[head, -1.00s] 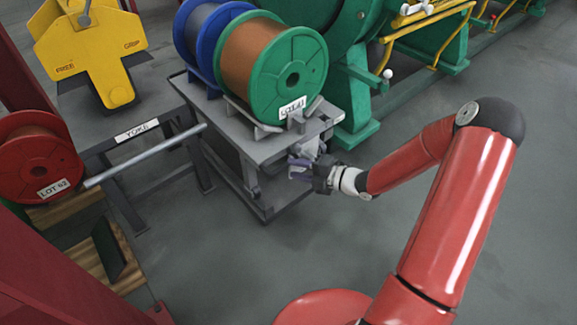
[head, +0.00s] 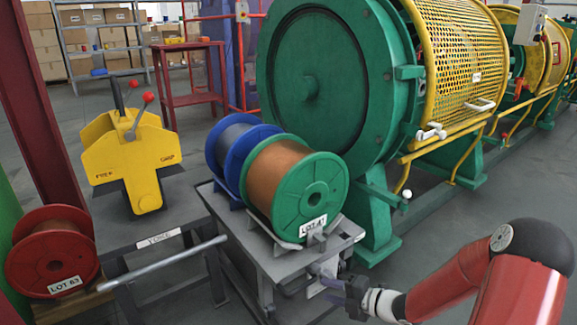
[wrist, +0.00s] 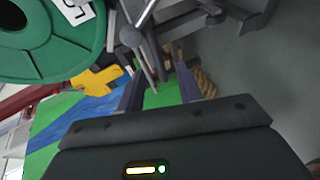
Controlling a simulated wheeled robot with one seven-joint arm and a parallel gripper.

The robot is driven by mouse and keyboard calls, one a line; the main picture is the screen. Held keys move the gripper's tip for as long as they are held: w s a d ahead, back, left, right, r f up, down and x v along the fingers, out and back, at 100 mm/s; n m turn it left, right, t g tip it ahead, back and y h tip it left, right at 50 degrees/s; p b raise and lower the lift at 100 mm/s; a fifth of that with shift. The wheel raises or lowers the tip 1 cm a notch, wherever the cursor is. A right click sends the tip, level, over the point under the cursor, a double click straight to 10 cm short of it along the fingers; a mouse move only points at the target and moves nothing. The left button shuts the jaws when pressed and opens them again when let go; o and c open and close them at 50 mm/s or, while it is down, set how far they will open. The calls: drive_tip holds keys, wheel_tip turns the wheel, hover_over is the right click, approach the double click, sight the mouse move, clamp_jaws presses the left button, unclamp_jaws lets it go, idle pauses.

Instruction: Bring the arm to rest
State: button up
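My gripper (head: 350,292) is beside the front right corner of the grey spool cart (head: 285,268), close to a light grey fitting (head: 325,272) on it. In the wrist view my gripper (wrist: 160,88) has its two fingers apart, with nothing clearly held between them. A grey rod (wrist: 143,55) of the cart's hardware shows just beyond the fingertips; I cannot tell whether it touches. My red arm reaches in from the lower right in the head view, bent at the elbow.
The cart carries a copper spool with green flanges (head: 318,197) and a blue spool (head: 222,165). A yellow yoke (head: 128,150) stands on a table at left, near a red spool (head: 48,262) and a grey bar (head: 165,262). The green strander (head: 310,85) stands behind. Floor at right is open.

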drive_tip(key=w+d+r+m+h+p, duration=0.1)
drive_tip(key=d+r+m+h+p, duration=0.1)
drive_tip(key=d+r+m+h, duration=0.25)
drive_tip(key=d+r+m+h+p, duration=0.1)
drive_tip(key=r+m+h, duration=0.2)
drive_tip(key=r+h, duration=0.3)
drive_tip(key=s+d+r+m+h+p, duration=0.1)
drive_tip(key=s+r+m+h, duration=0.1)
drive_tip(key=s+r+m, duration=0.3)
drive_tip(key=s+d+r+m+h+p, duration=0.1)
drive_tip(key=d+r+m+p, duration=0.1)
drive_tip(key=r, duration=0.6)
drive_tip(key=s+a+r+m+g+p, duration=0.1)
drive_tip(key=s+a+r+m, duration=0.1)
drive_tip(key=s, duration=0.5)
drive_tip(key=s+a+r+m+g+y+p, duration=0.1)
drive_tip(key=s+a+r+m, duration=0.1)
drive_tip(key=s+r+m, duration=0.3)
drive_tip(key=s+a+r+m+g+y+p, duration=0.1)
drive_tip(key=s+a+r+m+p, duration=0.1)
drive_tip(key=s+m, duration=0.4)
drive_tip(key=s+a+r, duration=0.1)
drive_tip(key=s, duration=0.3)
drive_tip(key=shift+r, duration=0.15)
drive_tip(key=shift+w+a, duration=0.1)
drive_tip(key=shift+a, duration=0.1)
